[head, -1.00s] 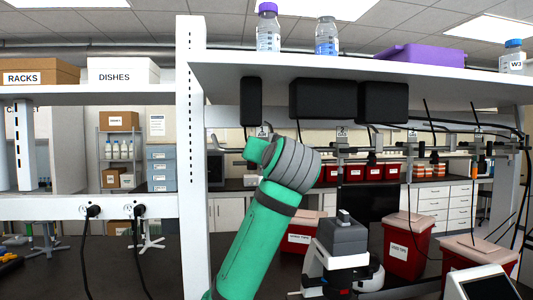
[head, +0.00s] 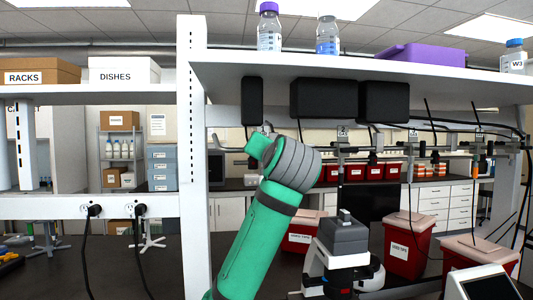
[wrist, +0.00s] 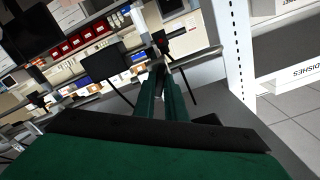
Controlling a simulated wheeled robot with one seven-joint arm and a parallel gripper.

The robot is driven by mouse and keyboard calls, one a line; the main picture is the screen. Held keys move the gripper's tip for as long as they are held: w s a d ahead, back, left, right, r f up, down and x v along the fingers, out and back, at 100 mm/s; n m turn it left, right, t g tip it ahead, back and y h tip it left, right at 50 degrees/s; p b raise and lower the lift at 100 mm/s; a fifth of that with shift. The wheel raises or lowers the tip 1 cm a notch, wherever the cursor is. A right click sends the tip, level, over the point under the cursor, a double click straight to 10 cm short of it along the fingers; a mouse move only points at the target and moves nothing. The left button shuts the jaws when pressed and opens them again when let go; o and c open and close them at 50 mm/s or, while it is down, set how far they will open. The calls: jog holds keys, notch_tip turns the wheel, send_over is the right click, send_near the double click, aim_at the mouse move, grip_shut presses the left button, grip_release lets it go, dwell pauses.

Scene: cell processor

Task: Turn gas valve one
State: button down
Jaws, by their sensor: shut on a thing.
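In the wrist view my gripper (wrist: 160,77) reaches forward with its two dark green fingers close together, shut on the small handle of gas valve one (wrist: 160,44). The valve sits on a metal pipe fixture below a white tag, by the shelf post. The grip point is small and partly covered by the fingers. In the head view my green and grey arm reaches up to the valve under the shelf. It hides my fingers and most of the valve there.
Another gas valve with a numbered tag (head: 343,133) is further right along the pipe. A white shelf post (head: 193,150) stands just left of my arm. Black boxes (head: 323,98) hang under the shelf. A microscope-like device (head: 343,245) and red bins (head: 408,245) stand on the dark bench.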

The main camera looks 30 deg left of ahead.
jog(key=m, duration=1.1)
jog(key=shift+d+f+m, duration=0.1)
jog(key=shift+d+m, duration=0.1)
jog(key=shift+m, duration=0.2)
dwell(0.3)
jog(key=c, duration=1.8)
grip_release()
jog(key=shift+s, duration=0.1)
jog(key=v, duration=1)
jog(key=shift+s+d, duration=0.2)
jog(key=shift+s, duration=0.05)
